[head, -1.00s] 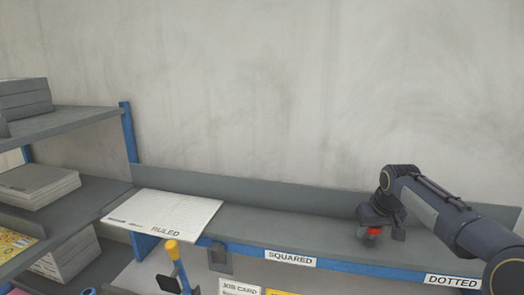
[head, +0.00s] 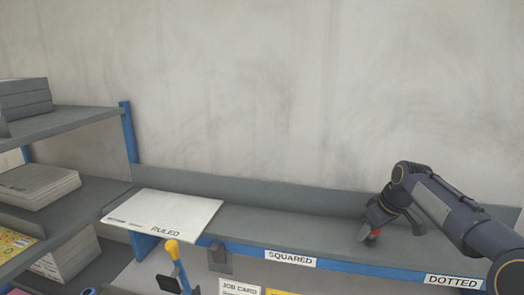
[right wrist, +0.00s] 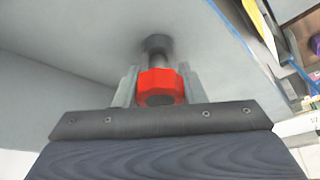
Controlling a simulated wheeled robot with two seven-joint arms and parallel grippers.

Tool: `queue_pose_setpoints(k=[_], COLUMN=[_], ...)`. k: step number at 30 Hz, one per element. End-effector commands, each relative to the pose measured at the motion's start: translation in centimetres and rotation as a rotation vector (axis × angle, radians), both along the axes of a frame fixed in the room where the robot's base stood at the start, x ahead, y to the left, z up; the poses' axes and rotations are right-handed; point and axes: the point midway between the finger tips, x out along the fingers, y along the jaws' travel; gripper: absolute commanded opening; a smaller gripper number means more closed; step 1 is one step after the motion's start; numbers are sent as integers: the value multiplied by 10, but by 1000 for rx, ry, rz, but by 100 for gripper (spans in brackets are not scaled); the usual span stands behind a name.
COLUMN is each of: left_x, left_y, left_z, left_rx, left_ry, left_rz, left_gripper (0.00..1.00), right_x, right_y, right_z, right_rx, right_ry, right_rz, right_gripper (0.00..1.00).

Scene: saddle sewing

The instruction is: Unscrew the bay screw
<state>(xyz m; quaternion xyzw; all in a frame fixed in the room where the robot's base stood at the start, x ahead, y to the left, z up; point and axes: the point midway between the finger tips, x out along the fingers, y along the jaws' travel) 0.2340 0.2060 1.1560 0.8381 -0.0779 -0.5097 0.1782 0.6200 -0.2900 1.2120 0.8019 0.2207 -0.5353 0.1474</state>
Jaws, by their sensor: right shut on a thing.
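The bay screw has a red faceted knob (right wrist: 160,86) with a dark round shaft or base (right wrist: 157,45) behind it in the right wrist view. My right gripper (right wrist: 158,84) is shut on the red knob, one finger on each side. In the head view the red knob (head: 374,234) shows small at the fingertips of my right gripper (head: 372,232), above the right half of the grey shelf (head: 290,222). Whether the screw still sits in its hole cannot be told. My left gripper is not in view.
A white pad marked RULED (head: 165,214) lies on the shelf's left end. SQUARED (head: 290,258) and DOTTED (head: 453,281) labels are on the blue front rail. A yellow-topped handle (head: 172,250) stands in front. A rack with paper stacks (head: 38,187) is at left.

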Motion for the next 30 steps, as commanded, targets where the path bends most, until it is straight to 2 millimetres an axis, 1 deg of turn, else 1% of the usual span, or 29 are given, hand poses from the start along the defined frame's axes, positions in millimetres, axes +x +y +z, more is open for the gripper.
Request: queue_pose_setpoints(k=[4, 9, 12, 21, 22, 26, 27, 30], left_x=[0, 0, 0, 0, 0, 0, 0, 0], left_y=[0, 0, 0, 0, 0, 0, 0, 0], left_z=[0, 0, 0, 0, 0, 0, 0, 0], left_rx=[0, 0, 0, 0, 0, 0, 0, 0], left_ry=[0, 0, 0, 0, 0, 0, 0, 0], left_rz=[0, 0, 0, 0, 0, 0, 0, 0], left_gripper=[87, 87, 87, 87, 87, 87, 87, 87], right_x=[-1, -1, -2, -2, -2, -2, -2, -2], right_y=[0, 2, 2, 2, 2, 2, 2, 2], right_z=[-2, -2, -2, -2, -2, -2, -1, -1], right_rx=[1, 3, 2, 0, 0, 0, 0, 0], right_ry=[5, 4, 5, 5, 6, 4, 4, 2], right_rz=[28, 218, 283, 291, 290, 290, 290, 289], right_gripper=[11, 11, 11, 11, 39, 56, 58, 58])
